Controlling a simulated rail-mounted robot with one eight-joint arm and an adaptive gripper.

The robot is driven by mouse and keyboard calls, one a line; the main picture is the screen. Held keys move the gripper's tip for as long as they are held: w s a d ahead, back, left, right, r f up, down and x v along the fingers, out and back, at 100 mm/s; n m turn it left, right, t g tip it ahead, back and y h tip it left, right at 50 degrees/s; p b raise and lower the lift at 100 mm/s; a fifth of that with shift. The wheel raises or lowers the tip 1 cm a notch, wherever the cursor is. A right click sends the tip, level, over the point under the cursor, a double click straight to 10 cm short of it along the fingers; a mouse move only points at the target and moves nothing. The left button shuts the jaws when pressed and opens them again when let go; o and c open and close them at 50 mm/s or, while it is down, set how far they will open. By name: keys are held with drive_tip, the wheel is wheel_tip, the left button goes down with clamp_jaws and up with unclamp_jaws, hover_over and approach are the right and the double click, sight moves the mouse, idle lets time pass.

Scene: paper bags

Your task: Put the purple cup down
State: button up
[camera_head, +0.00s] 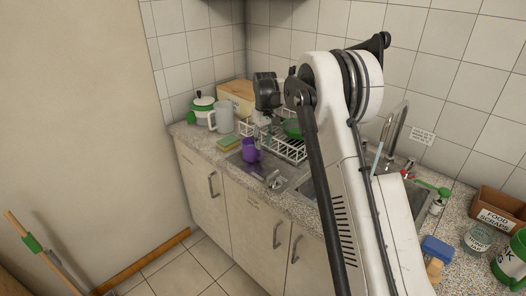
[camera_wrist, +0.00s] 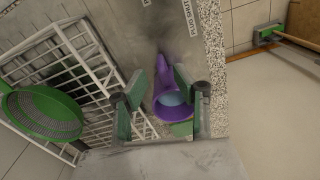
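The purple cup (camera_head: 250,150) stands at the left end of the sink area, in front of the dish rack. In the wrist view the purple cup (camera_wrist: 158,111) shows its open rim toward the camera, with a pale blue inside. My gripper (camera_head: 263,122) is above and slightly right of the cup in the head view. In the wrist view my gripper (camera_wrist: 160,82) has its two green-padded fingers spread apart, with the cup beyond and between them. I see no finger clearly pressed on the cup. The cup's underside is hidden.
The white dish rack (camera_head: 288,148) with a green strainer (camera_wrist: 42,113) stands close beside the cup. A green-yellow sponge (camera_head: 229,142), a pale jug (camera_head: 222,117) and a green-white pot (camera_head: 201,108) are to the left. The counter edge is near.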

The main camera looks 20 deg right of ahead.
drive_tip(key=s+a+r+m+t, duration=0.1)
drive_tip(key=s+r, duration=0.4)
drive_tip(key=r, duration=0.4)
drive_tip(key=s+a+r+t, duration=0.1)
drive_tip(key=s+r, duration=0.5)
drive_tip(key=r, duration=0.3)
drive_tip(key=s+a+r+t, duration=0.1)
drive_tip(key=s+r, duration=0.3)
drive_tip(key=s, duration=0.8)
drive_tip(key=s+f+m+t, duration=0.1)
drive_tip(key=s+f, duration=0.2)
drive_tip(key=s, duration=0.5)
drive_tip(key=s+a+f+m+t, duration=0.1)
drive_tip(key=s+f, duration=0.1)
drive_tip(key=s, duration=0.7)
drive_tip(key=s+a+f+t, duration=0.1)
drive_tip(key=s+f+t, duration=0.1)
drive_tip(key=s, duration=0.6)
drive_tip(key=shift+s+f+m, duration=0.2)
drive_tip(key=shift+f+m, duration=0.2)
drive_tip(key=shift+f, duration=0.4)
wheel_tip(320, 180, down, 4)
drive_tip(key=b, duration=0.4)
